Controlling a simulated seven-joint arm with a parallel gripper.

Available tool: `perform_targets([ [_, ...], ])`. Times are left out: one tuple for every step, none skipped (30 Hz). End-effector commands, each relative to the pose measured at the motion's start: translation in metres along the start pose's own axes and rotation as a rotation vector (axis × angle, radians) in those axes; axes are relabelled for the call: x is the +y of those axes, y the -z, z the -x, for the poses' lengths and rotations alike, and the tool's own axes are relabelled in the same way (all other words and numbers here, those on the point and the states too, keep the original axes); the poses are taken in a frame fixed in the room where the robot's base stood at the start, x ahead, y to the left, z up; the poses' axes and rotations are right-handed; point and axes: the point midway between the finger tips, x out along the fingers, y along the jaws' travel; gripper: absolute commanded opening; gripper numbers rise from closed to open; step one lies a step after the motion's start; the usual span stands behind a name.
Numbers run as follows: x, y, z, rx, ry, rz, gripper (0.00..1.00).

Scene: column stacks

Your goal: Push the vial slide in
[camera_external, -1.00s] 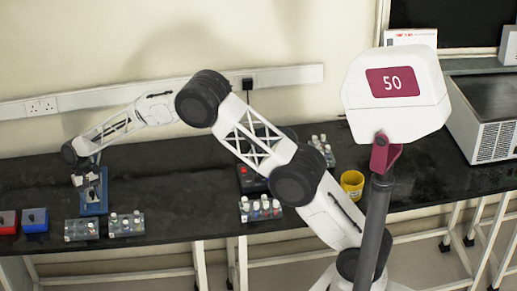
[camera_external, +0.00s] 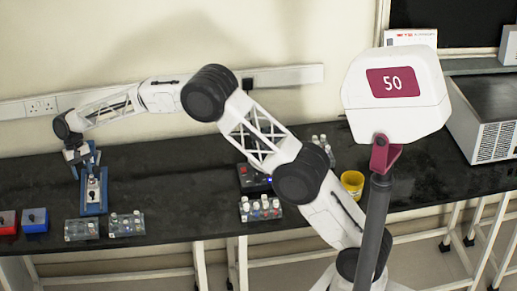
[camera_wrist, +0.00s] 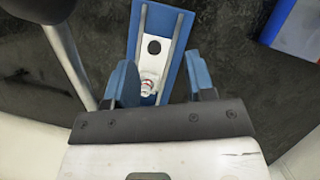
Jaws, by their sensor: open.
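A blue stand (camera_external: 102,205) with a white slide (camera_external: 94,184) stands at the left of the bench. In the wrist view, the blue stand (camera_wrist: 187,28) shows two light rails. The white slide (camera_wrist: 152,65) lies between them, with a dark round hole. A small vial with a white and red top (camera_wrist: 147,86) is at the slide's near end. My gripper (camera_external: 80,161) is at the back end of the stand. In the wrist view my gripper (camera_wrist: 162,78) is open, its blue fingers on either side of the vial. Contact cannot be told.
Two clear racks of vials (camera_external: 81,230) (camera_external: 126,224) stand in front of the stand. Red (camera_external: 7,222) and blue (camera_external: 35,220) boxes are at the left. Another vial rack (camera_external: 261,208) and a yellow cup (camera_external: 352,184) are farther right. Bench between is clear.

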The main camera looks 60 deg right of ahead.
Motion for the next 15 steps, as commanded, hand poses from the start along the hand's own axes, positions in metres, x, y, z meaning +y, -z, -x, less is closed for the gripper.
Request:
perform_targets([
  [0.000,0.000,0.007,0.002,0.001,0.000,0.50],
  [0.000,0.000,0.010,0.002,0.001,0.000,0.50],
  [0.000,0.000,0.015,0.002,0.001,0.000,0.50],
  [0.000,-0.004,0.018,0.003,0.001,-0.002,0.50],
  [0.000,-0.007,0.021,0.004,0.001,-0.004,0.50],
  [0.000,-0.011,0.024,0.006,0.001,-0.007,0.50],
  [0.001,-0.014,0.026,0.007,0.002,-0.008,0.50],
  [0.001,-0.017,0.029,0.008,0.002,-0.010,0.50],
  [0.001,-0.020,0.032,0.010,0.002,-0.013,0.50],
  [0.002,-0.023,0.034,0.011,0.002,-0.015,0.50],
  [0.003,-0.026,0.037,0.013,0.003,-0.016,0.50],
  [0.004,-0.030,0.042,0.016,0.004,-0.018,0.50],
  [0.005,-0.033,0.044,0.018,0.004,-0.020,0.50],
  [0.006,-0.036,0.046,0.019,0.004,-0.021,0.50],
  [0.008,-0.040,0.049,0.021,0.005,-0.022,0.50],
])
